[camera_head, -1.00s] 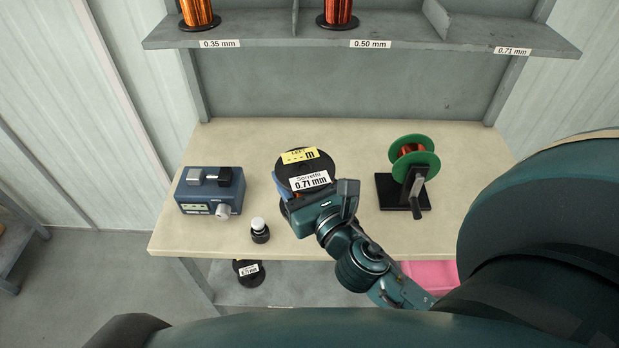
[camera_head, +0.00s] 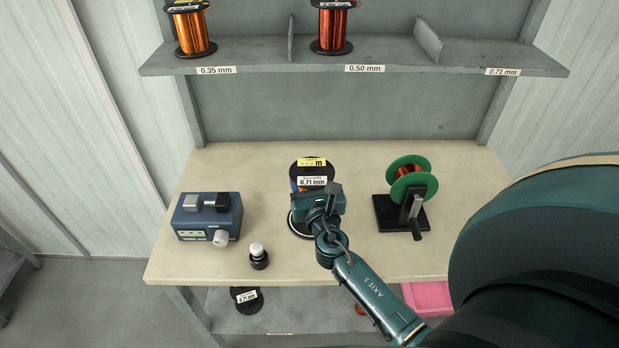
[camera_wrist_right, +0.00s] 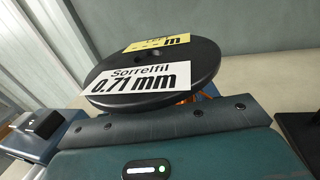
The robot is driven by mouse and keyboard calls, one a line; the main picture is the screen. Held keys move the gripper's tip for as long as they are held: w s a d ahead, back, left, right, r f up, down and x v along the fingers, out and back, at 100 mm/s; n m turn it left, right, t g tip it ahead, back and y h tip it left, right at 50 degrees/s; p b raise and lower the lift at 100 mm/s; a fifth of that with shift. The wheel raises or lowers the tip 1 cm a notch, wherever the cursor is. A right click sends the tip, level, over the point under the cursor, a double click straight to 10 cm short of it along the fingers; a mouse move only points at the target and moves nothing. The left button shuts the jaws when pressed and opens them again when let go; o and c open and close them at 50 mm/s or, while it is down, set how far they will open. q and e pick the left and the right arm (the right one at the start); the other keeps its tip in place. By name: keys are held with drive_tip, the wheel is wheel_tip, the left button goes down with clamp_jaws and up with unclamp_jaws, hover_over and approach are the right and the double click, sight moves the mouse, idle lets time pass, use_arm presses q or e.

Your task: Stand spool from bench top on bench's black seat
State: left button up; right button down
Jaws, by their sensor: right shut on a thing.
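The spool (camera_head: 312,166) has a black top flange with a yellow label and a white "0.71 mm" label, and copper-coloured wire. It stands about upright over the middle of the bench top (camera_head: 270,165). My right gripper (camera_head: 317,200) is shut on it from the front. In the right wrist view the flange (camera_wrist_right: 150,75) fills the middle, just beyond my gripper. A black round edge with a pale rim (camera_head: 296,226) shows below the gripper; I cannot tell whether it is the seat or the lower flange, nor whether they touch. My left gripper is not in view.
A blue device (camera_head: 207,216) and a small black bottle with a white cap (camera_head: 258,257) stand left. A green-flanged reel on a black stand (camera_head: 402,213) is at right. A shelf (camera_head: 265,62) with spools is above. A labelled black spool (camera_head: 246,299) and pink bin (camera_head: 428,297) are below.

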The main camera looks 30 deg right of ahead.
wheel_tip(320, 180, down, 2)
drive_tip(key=shift+w+f+b, duration=0.1)
drive_tip(key=shift+b, duration=0.75)
drive_tip(key=shift+f+b, duration=0.8)
drive_tip(key=shift+b, duration=0.1)
drive_tip(key=shift+f, duration=0.2)
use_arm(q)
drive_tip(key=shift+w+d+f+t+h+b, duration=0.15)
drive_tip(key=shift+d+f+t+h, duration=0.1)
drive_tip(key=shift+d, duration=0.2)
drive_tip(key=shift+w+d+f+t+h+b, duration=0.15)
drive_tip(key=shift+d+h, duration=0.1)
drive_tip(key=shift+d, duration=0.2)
use_arm(e)
drive_tip(key=shift+f, duration=0.1)
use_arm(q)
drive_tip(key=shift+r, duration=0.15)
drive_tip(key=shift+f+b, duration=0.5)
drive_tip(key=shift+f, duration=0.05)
use_arm(e)
drive_tip(key=shift+f, duration=0.55)
